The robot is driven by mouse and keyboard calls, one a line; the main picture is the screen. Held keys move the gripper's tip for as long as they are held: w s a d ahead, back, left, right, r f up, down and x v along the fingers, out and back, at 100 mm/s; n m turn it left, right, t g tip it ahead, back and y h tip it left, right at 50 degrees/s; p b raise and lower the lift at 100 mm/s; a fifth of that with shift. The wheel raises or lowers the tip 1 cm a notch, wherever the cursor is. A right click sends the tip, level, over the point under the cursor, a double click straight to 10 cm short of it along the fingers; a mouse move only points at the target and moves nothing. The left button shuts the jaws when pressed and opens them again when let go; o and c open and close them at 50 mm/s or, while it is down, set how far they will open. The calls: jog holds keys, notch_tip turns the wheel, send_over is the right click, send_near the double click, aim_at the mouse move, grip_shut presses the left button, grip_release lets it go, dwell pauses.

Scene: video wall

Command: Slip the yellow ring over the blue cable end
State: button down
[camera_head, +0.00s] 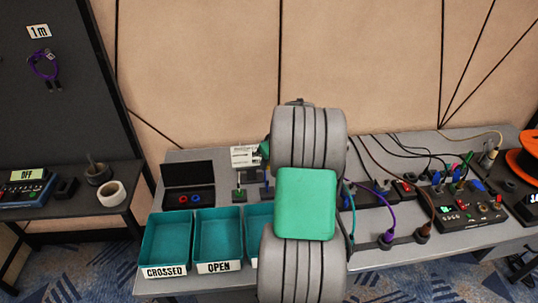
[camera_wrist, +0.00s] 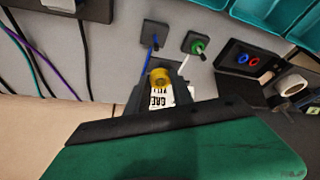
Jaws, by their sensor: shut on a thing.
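My gripper (camera_wrist: 159,84) is shut on the yellow ring (camera_wrist: 161,75), which shows between its fingertips in the wrist view. The blue cable end (camera_wrist: 152,50) is a thin blue piece rising from a dark square block (camera_wrist: 157,33). The ring appears just to the right of the blue piece in the picture and not around it; the height gap between them cannot be told. A green cable end with a white strand (camera_wrist: 197,46) stands on a second block to the right. In the head view my arm covers most of the gripper, and the ring cannot be made out.
A black case (camera_head: 190,188) holds a blue ring and a red ring. A white printed card (camera_head: 245,157) stands behind the blocks. Teal bins (camera_head: 218,239) line the front edge. Cables and plugged devices (camera_head: 458,208) crowd the right side of the table.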

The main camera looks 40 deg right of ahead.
notch_tip(320, 180, down, 6)
jog(key=b, duration=0.3)
jog(key=shift+b, duration=0.35)
jog(key=shift+s+f+b, duration=0.1)
jog(key=shift+f+b, duration=0.05)
jog(key=shift+b, duration=0.15)
dwell(0.9)
jog(key=shift+f, duration=0.1)
jog(key=shift+f+b, duration=0.65)
jog(key=shift+f, duration=0.1)
jog(key=shift+f, duration=0.1)
jog(key=shift+f+b, duration=0.55)
jog(key=shift+b, duration=0.05)
jog(key=c, duration=1)
grip_release()
jog(key=shift+c, duration=0.2)
